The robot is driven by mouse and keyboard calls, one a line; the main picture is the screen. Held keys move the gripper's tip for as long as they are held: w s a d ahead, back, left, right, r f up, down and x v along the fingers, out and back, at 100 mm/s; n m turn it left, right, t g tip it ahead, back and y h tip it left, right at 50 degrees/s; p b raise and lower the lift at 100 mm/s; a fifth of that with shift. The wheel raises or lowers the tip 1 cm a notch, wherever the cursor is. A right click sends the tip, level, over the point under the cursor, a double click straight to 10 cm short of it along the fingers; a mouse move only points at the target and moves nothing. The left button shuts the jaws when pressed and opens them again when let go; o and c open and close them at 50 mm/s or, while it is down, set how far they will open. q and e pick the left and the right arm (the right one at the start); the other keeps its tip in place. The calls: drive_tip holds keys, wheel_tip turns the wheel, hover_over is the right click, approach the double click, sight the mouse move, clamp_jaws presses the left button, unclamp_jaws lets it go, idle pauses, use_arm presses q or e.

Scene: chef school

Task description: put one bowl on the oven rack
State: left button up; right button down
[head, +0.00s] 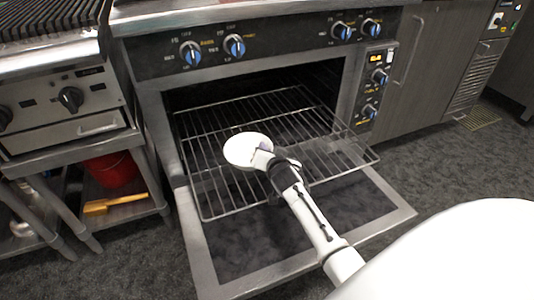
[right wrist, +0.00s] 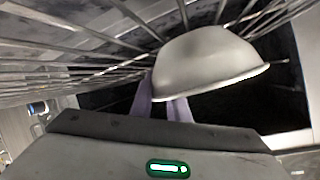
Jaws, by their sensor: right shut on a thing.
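A white bowl (head: 239,151) is over the pulled-out part of the oven rack (head: 235,211) in the head view. My right gripper (head: 264,157) is shut on the near right side of the bowl's rim. In the right wrist view, the bowl (right wrist: 205,62) shows rim-down in the picture, with its base towards the rack wires (right wrist: 75,42). The purple fingertips of the right gripper (right wrist: 162,104) are at its rim. I cannot tell whether the bowl's base touches the wires. My left gripper is not in view.
The oven door (head: 247,284) hangs open below the rack. The rack is empty apart from the bowl area. A grill (head: 62,100) stands to the left, with a red bucket (head: 112,170) on a shelf. Grey cabinets (head: 430,70) stand to the right.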

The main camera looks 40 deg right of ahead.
drive_tip(key=c, duration=1.7)
unclamp_jaws()
drive_tip(key=shift+f, duration=0.1)
